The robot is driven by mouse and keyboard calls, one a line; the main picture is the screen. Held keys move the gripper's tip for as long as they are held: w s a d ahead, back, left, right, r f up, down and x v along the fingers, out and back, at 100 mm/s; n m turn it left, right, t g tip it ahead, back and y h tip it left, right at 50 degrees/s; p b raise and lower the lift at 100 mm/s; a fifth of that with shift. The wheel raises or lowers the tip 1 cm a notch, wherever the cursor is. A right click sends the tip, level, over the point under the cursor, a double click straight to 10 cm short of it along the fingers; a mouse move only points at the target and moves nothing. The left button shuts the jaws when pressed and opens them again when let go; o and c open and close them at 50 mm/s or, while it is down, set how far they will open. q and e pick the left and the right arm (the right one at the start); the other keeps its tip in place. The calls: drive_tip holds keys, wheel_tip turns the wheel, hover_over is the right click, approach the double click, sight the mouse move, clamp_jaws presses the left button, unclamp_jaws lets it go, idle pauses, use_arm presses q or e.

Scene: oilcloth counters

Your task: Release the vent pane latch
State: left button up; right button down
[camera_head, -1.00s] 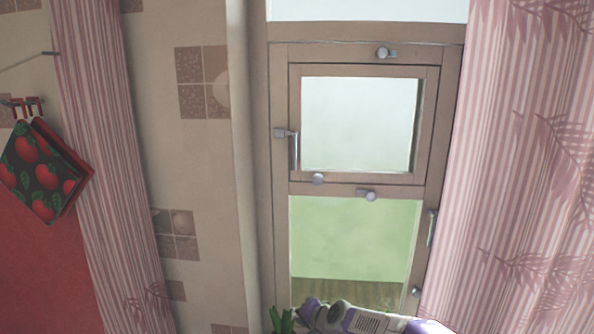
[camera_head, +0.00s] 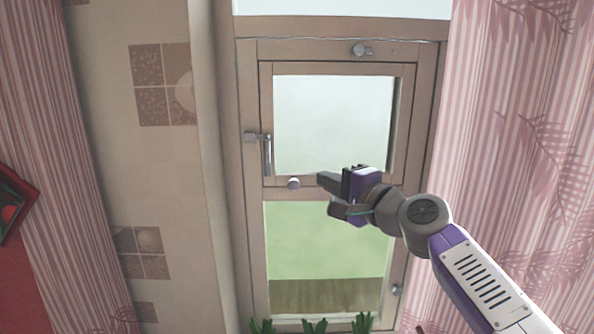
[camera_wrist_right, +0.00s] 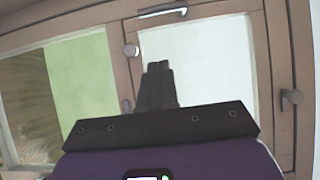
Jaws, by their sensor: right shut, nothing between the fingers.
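The vent pane (camera_head: 335,125) is the upper small framed pane, and it looks closed in its frame. A grey lever handle (camera_head: 267,152) hangs vertically at its left edge; it also shows at the top of the wrist view (camera_wrist_right: 162,11). A turn-button (camera_head: 360,49) sits above the pane. Another metal fitting (camera_wrist_right: 126,106) shows beside my fingers. My right gripper (camera_head: 328,182) is shut and empty, before the bottom rail, right of the knob. Contact is unclear.
A fixed lower pane (camera_head: 325,240) is below the vent. Striped curtains hang at the right (camera_head: 520,150) and left (camera_head: 80,180). Green plants (camera_head: 314,326) stand at the bottom. Another fitting (camera_head: 397,290) is on the lower right frame.

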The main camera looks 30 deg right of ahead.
drive_tip(key=w+a+p, duration=0.1)
drive_tip(key=w, duration=0.3)
drive_tip(key=w+a+p, duration=0.1)
drive_tip(key=w, duration=0.3)
drive_tip(key=w+a+p, duration=0.1)
drive_tip(key=w, duration=0.3)
drive_tip(key=shift+w+a, duration=0.2)
drive_tip(key=shift+w, duration=0.05)
